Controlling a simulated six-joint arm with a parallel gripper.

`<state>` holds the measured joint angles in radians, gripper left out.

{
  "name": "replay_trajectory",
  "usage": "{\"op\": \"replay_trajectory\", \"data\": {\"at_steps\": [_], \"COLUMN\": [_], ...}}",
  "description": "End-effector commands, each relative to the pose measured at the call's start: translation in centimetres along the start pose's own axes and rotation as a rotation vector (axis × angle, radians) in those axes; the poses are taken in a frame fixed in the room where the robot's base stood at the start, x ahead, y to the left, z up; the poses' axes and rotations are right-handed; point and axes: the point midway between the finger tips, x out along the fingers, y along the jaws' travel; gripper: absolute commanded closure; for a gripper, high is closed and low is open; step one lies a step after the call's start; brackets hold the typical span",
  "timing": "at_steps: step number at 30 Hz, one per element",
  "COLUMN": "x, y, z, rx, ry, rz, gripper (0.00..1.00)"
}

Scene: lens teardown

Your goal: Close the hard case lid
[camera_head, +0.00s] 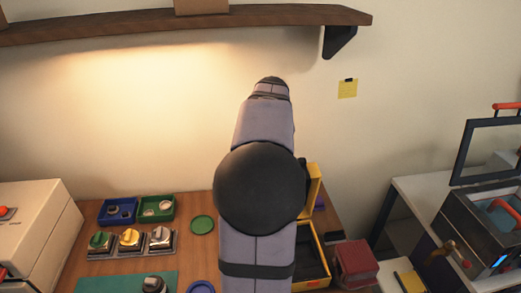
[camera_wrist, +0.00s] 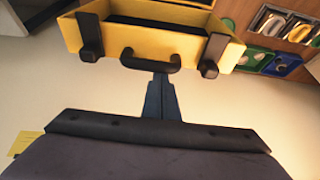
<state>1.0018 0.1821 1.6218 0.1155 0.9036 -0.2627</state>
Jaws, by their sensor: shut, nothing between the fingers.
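The yellow hard case (camera_head: 322,238) stands open on the wooden bench, partly hidden behind my arm in the head view. Its dark interior shows, and its lid (camera_head: 314,186) stands raised at the back. In the wrist view, the yellow lid (camera_wrist: 225,57) fills the top, with a black carry handle (camera_wrist: 150,63) and two black latches along its edge. My gripper (camera_wrist: 161,78) is shut and empty, with its fingertips close to the handle; I cannot tell whether they touch it. My gripper is hidden behind my arm in the head view.
A dark red box (camera_head: 356,262) stands just right of the case. Blue (camera_head: 117,212) and green (camera_head: 157,208) trays and several small metal parts lie to the left. A wooden shelf (camera_head: 180,22) overhangs above. A white side table (camera_head: 408,187) holds equipment at the right.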

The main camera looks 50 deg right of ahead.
Motion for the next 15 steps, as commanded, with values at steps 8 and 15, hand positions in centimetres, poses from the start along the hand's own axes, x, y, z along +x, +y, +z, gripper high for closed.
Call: {"op": "replay_trajectory", "data": {"at_steps": [8, 15], "x": [-0.9, -1.5], "y": [0.1, 0.1], "z": [2.5, 4.0], "rx": [0.002, 0.003], "ry": [0.008, 0.042], "rz": [0.000, -0.001], "gripper": [1.00, 1.00]}}
